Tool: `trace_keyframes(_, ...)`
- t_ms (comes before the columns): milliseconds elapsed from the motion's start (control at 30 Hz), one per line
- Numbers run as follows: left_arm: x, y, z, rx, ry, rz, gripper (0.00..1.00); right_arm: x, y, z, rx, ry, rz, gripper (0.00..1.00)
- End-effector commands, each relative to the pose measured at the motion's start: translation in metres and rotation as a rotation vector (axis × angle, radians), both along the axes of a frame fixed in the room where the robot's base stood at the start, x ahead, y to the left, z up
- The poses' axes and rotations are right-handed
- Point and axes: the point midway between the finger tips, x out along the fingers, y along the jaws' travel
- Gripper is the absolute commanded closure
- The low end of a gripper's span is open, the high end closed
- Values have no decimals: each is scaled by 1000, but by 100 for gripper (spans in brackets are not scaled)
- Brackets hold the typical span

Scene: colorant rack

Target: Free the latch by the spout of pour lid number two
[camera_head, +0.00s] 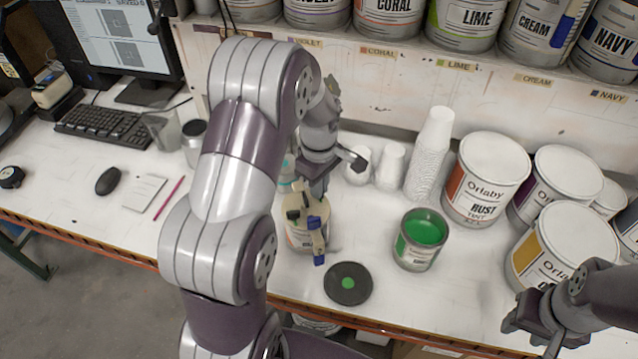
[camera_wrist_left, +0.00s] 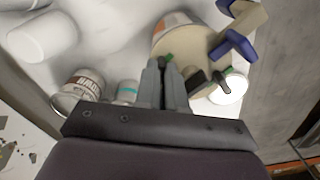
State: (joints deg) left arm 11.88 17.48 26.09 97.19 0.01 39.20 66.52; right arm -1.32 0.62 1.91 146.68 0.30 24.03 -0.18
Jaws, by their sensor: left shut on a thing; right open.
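A can with a beige pour lid (camera_head: 296,212) stands on the bench below my left arm. The lid carries dark fittings and a blue clamp-like part (camera_head: 315,240). In the left wrist view the beige lid (camera_wrist_left: 190,48) fills the upper middle, with a blue part (camera_wrist_left: 233,45) and a black knob (camera_wrist_left: 197,80) on it. My left gripper (camera_wrist_left: 165,66) is shut at the lid's edge on a small green tab (camera_wrist_left: 168,57), mostly hidden between the fingertips. I cannot tell whether this tab is the latch. My right gripper (camera_head: 535,318) is open and empty at the lower right.
An open can of green paint (camera_head: 420,238) and a black disc with a green dot (camera_head: 348,285) sit to the right of the lidded can. Stacked white cups (camera_head: 430,155) and Orlaby cans (camera_head: 487,175) stand behind. A keyboard (camera_head: 103,126) is at left.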

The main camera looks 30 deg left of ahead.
Motion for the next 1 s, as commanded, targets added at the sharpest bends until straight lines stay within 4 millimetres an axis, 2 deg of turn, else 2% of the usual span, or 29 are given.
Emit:
trace_keyframes(267,0,0,0,-1,2,103,100,0,0,3,0,0,0,57)
trace_keyframes(1000,0,0,0,-1,2,727,100,0,0,12,0,0,0,57)
